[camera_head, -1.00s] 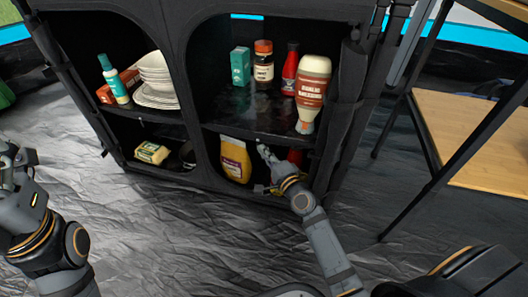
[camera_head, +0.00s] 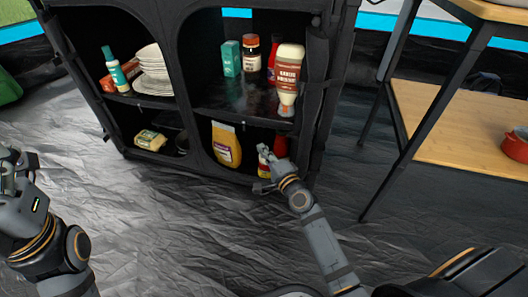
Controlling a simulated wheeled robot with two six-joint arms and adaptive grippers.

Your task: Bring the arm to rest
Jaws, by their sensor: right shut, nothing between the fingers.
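My right arm reaches in from the bottom of the head view. Its gripper (camera_head: 264,168) is shut and empty, in front of the lower right compartment of the black cabinet (camera_head: 185,60). A yellow bottle (camera_head: 226,146) stands in that compartment, just left of the gripper. Red-topped items (camera_head: 281,146) behind the gripper are partly hidden by it. I cannot tell whether the gripper touches anything. My left gripper (camera_head: 14,165) is at the left edge, over the floor and away from the cabinet. Whether its fingers are open is unclear.
The upper right shelf holds a sauce bottle (camera_head: 288,80), a jar (camera_head: 250,58) and a teal box (camera_head: 232,58). Plates and bowls (camera_head: 152,70) are upper left; a yellow pack (camera_head: 150,140) is below. A wooden table (camera_head: 450,120) with a red pot (camera_head: 515,147) stands right. Crinkled floor is clear.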

